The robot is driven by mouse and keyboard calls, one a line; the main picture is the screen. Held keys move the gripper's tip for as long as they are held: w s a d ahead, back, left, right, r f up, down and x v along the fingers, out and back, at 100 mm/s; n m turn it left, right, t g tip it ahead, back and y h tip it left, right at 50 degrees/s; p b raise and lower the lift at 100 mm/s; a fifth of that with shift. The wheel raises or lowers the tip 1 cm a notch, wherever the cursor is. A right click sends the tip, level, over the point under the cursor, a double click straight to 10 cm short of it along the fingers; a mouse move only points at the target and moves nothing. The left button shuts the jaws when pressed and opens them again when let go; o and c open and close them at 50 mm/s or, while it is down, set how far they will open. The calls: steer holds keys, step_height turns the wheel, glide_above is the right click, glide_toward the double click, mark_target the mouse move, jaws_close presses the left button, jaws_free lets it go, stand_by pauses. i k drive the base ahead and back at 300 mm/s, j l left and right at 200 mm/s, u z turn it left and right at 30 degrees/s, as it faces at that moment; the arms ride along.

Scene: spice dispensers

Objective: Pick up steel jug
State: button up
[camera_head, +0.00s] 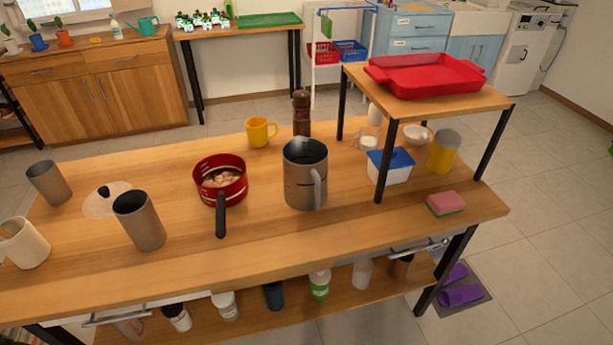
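The steel jug (303,181) stands upright on the wooden table, right of the table's middle. It is a grey metal cylinder, open at the top with a dark inside. Its handle faces the front, slightly to the right. Nothing covers the jug in this view. My gripper is not in view, so its state does not show.
A red pot (221,179) with a black handle is left of the jug. A yellow mug (261,132) and a brown pepper mill (301,113) stand behind. A raised shelf (500,101) with a red tray is at right. The front table strip near the jug is clear.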

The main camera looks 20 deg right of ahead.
mark_target(305, 159)
steer(key=i+j, duration=0.1)
steer(key=j, duration=1.2)
steer(key=i+j+z, duration=0.1)
steer(key=j, duration=0.55)
steer(key=i+z, duration=0.1)
steer(key=z, duration=0.25)
steer(key=i+z, duration=0.1)
steer(key=z, duration=0.25)
steer(key=i+z, duration=0.1)
steer(key=z, duration=0.25)
steer(key=i, duration=0.7)
